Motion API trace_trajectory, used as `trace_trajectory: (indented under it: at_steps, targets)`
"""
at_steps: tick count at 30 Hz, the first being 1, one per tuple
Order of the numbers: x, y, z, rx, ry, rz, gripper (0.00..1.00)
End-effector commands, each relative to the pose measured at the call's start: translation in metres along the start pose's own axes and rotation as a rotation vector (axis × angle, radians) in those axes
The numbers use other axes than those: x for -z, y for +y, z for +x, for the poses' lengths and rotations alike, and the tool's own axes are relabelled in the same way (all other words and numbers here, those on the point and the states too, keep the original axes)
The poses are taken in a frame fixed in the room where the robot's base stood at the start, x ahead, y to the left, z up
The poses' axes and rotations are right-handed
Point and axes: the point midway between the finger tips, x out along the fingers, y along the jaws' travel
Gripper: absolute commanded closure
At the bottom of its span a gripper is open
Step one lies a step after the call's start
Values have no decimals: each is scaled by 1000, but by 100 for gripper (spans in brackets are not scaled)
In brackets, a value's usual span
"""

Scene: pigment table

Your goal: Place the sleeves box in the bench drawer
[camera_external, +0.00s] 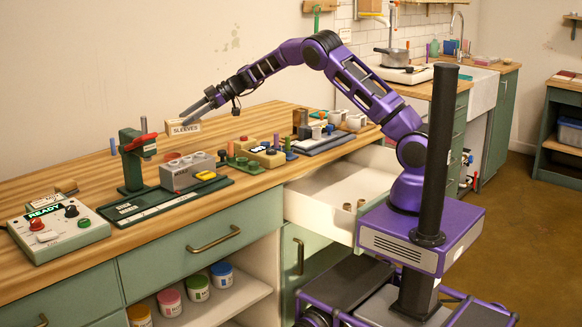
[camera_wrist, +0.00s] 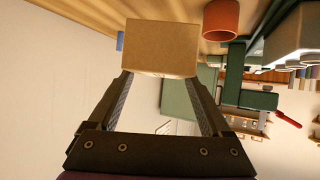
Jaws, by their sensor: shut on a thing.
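The sleeves box (camera_external: 184,129) is a small tan box with a "SLEEVES" label, at the back of the bench near the wall. My gripper (camera_external: 192,114) reaches down to it from the upper right and is shut on it. In the wrist view the box (camera_wrist: 160,45) sits between the two fingertips of my gripper (camera_wrist: 160,77). Whether the box touches the bench top is unclear. The bench drawer (camera_external: 318,205) is pulled open at the right of the bench front, with two small brown pieces inside and much bare floor.
A green press (camera_external: 131,165) with a red handle stands left of the box, with a grey block (camera_external: 188,175) in front. A control box (camera_external: 58,232) sits at the front left. Several small parts and trays (camera_external: 262,157) crowd the bench between the box and the open drawer.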

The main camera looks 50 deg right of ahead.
Motion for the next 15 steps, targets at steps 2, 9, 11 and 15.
trace_trajectory:
  at_steps: [2, 9, 11, 15]
  targets:
    - [-16, -1, 9, 2, -2, 3, 90]
    - [-40, -2, 22, 0, 1, 1, 90]
    - [-44, -2, 24, 0, 0, 0, 90]
    - [-61, -2, 33, 0, -2, 2, 90]
